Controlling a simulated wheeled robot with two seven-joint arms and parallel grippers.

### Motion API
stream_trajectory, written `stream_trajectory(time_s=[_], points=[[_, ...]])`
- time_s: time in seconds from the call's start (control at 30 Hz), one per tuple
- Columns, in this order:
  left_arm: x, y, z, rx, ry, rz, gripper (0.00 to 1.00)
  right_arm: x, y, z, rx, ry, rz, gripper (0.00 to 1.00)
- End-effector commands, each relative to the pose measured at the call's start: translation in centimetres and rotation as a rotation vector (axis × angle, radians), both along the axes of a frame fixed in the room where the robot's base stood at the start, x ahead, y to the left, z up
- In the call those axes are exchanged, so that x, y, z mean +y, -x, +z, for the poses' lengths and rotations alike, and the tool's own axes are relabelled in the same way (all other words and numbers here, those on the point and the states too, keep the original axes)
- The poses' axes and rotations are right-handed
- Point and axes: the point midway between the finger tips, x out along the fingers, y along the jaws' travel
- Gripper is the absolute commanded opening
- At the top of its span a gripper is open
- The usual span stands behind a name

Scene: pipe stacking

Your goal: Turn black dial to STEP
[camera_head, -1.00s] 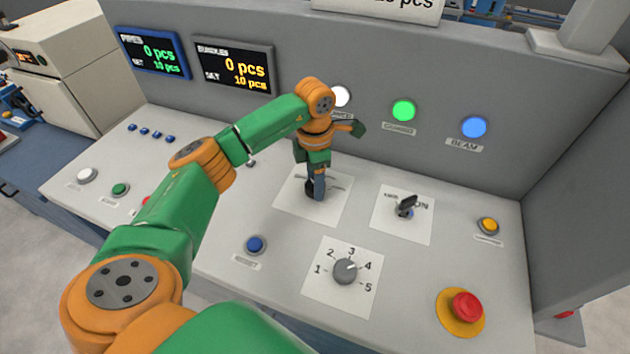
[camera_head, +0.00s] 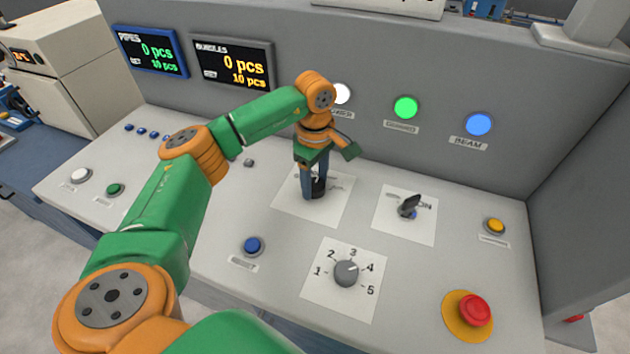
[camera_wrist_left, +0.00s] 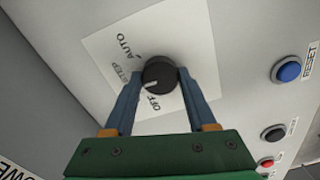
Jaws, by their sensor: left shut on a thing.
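The black dial (camera_wrist_left: 159,73) sits on a white label plate (camera_wrist_left: 192,28) with the words AUTO, STEP and OFF. Its white mark points down-left in the left wrist view, roughly toward OFF. My left gripper (camera_wrist_left: 160,74) is shut on the dial, with one blue finger on each side. In the head view my left gripper (camera_head: 315,190) points down at the same dial (camera_head: 319,187), which its fingers partly hide. My right gripper is not in view.
A second switch (camera_head: 409,206) marked ON stands to the right. A numbered grey knob (camera_head: 346,273), a blue button (camera_head: 252,246), a yellow button (camera_head: 494,226) and a red emergency button (camera_head: 475,310) are nearby. The upright panel (camera_head: 370,75) rises behind.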

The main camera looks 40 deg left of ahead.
Motion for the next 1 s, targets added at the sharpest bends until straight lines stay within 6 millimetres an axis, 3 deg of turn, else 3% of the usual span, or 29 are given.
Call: stream_trajectory(time_s=[0.5,1.0], points=[[0.0,-0.11,0.15,-0.006,0.002,-0.292,0.01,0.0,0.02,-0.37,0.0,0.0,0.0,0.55],[0.0,-0.13,0.2,-0.007,0.001,-0.337,0.01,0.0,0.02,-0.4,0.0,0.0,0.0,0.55]])
